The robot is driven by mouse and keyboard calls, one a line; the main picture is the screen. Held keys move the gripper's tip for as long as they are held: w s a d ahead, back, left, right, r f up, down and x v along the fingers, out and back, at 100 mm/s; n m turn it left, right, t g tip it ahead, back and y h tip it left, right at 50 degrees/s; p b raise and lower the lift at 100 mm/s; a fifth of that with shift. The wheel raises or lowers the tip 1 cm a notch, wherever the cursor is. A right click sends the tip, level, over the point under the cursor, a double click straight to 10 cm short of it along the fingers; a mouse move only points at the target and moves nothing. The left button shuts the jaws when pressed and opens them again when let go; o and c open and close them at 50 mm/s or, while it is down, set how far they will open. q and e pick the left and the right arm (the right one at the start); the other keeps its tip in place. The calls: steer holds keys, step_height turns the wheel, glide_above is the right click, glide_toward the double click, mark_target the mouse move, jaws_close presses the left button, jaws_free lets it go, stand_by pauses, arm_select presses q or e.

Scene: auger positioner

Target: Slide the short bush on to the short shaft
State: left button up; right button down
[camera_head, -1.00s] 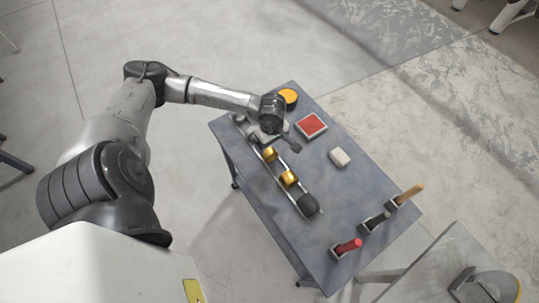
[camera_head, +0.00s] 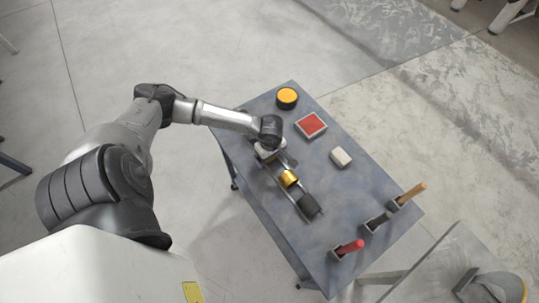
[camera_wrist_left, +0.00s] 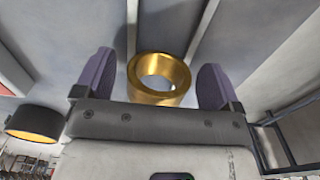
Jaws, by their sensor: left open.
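My left gripper (camera_head: 277,158) is over the left end of the narrow rack on the table. The left wrist view shows its two purple-grey fingers (camera_wrist_left: 157,62) apart. A gold ring-shaped bush (camera_wrist_left: 160,92) lies between them, with its bore towards the camera; I see a gap on each side. I cannot tell which bush is the short one, nor pick out the short shaft. My right gripper is out of view.
Red (camera_head: 349,247), black (camera_head: 378,221) and tan (camera_head: 411,193) handles stand in holders at the right end.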

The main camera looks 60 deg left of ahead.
arm_select(q)
steer(key=shift+c, duration=0.5)
steer(key=c, duration=1)
steer(key=shift+c, duration=0.5)
steer(key=shift+r, duration=0.15)
